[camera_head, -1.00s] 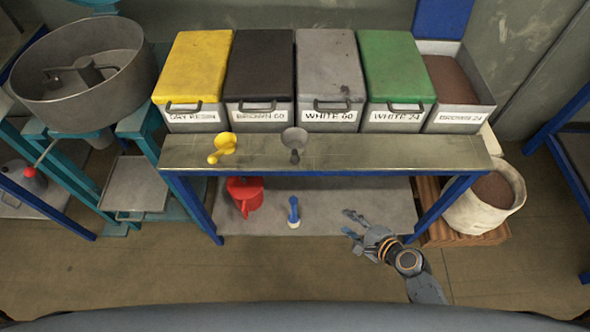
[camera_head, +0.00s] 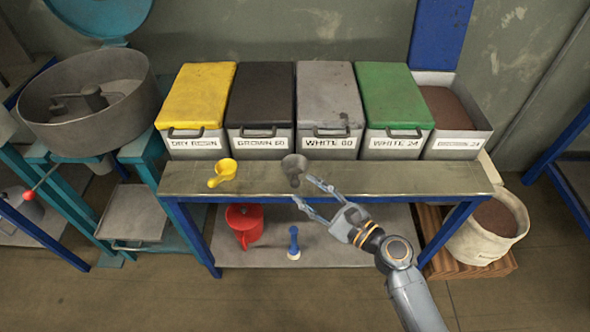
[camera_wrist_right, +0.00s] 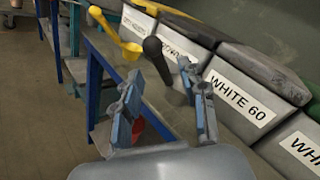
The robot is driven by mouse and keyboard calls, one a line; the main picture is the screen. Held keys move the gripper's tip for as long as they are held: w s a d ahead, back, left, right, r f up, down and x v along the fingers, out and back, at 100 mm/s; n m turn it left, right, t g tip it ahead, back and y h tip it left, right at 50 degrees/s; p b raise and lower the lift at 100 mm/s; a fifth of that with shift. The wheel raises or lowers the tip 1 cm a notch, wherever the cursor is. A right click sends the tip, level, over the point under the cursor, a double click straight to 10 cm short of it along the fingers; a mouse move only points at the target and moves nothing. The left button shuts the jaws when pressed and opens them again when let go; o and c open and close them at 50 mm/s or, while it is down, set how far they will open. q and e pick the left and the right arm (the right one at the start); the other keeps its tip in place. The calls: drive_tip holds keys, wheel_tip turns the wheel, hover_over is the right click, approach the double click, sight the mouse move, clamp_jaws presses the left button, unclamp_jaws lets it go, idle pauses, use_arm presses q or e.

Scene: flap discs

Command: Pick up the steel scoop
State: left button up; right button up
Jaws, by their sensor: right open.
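The steel scoop (camera_head: 294,167) is a dark grey cup with a short handle. It lies on the bench top in front of the bin labelled WHITE 60. My right gripper (camera_head: 308,190) is open, just in front and to the right of the scoop at the bench's front edge. In the right wrist view the scoop's dark handle (camera_wrist_right: 154,50) shows ahead, beyond and between the open fingertips (camera_wrist_right: 163,85), and its cup is partly hidden. I cannot see any contact. My left gripper is not in view.
A yellow scoop (camera_head: 224,172) lies left on the bench (camera_head: 400,178). Lidded bins stand behind, including the grey WHITE 60 bin (camera_head: 328,95), with an open bin (camera_head: 455,105) at right. A red jug (camera_head: 243,224) and a blue-handled brush (camera_head: 293,243) stand on the lower shelf.

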sight(296, 181)
drive_tip(key=p+x, duration=0.1)
drive_tip(key=x, duration=0.4)
drive_tip(key=shift+w+f, duration=0.15)
drive_tip(key=shift+c, duration=0.5)
clamp_jaws()
